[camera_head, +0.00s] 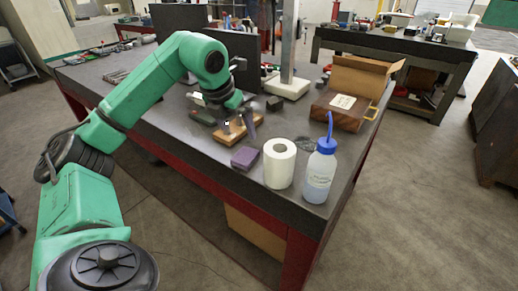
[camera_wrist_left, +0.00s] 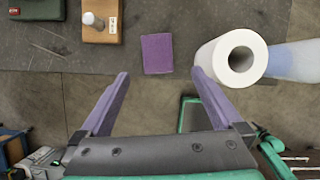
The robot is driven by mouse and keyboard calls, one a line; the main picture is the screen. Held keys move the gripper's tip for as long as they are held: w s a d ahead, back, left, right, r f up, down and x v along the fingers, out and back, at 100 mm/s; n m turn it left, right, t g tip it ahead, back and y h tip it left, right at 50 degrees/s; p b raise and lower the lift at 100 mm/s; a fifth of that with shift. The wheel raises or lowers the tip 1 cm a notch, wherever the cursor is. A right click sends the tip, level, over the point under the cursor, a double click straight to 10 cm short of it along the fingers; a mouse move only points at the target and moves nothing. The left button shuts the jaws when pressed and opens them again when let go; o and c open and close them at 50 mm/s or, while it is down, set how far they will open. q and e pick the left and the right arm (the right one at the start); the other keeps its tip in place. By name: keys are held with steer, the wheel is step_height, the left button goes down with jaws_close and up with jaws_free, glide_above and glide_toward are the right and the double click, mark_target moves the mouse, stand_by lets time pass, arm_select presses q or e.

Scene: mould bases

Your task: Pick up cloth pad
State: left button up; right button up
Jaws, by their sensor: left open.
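A small flat purple pad, which I take to be the cloth pad (camera_head: 244,159), lies on the dark workbench near its front edge. It shows whole in the left wrist view (camera_wrist_left: 157,54), just beyond the fingertips and roughly centred between them. My left gripper (camera_head: 238,122) is above the bench, behind the pad in the head view. In the left wrist view its two purple fingers (camera_wrist_left: 160,74) are wide apart with nothing between them. My right gripper is not in view.
A white paper roll (camera_head: 279,165) stands close right of the pad, with a blue-capped wash bottle (camera_head: 319,177) beyond. A wooden block (camera_head: 231,132) lies behind the pad, below my left gripper. A brown box (camera_head: 340,112) and white-based stand (camera_head: 287,87) are further back.

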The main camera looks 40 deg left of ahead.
arm_select(q)
steer(key=p, duration=0.1)
glide_toward(245, 155)
steer(key=shift+s+d+f, duration=0.15)
steer(key=shift+s+f, duration=0.1)
steer(key=shift+f, duration=0.5)
steer(key=p+x, duration=0.1)
steer(key=x, duration=0.2)
steer(key=p+x, duration=0.2)
steer(key=x, duration=0.2)
steer(key=shift+w+r, duration=0.15)
steer(key=shift+w, duration=0.25)
steer(key=shift+a, duration=0.2)
steer(key=c, duration=1.2)
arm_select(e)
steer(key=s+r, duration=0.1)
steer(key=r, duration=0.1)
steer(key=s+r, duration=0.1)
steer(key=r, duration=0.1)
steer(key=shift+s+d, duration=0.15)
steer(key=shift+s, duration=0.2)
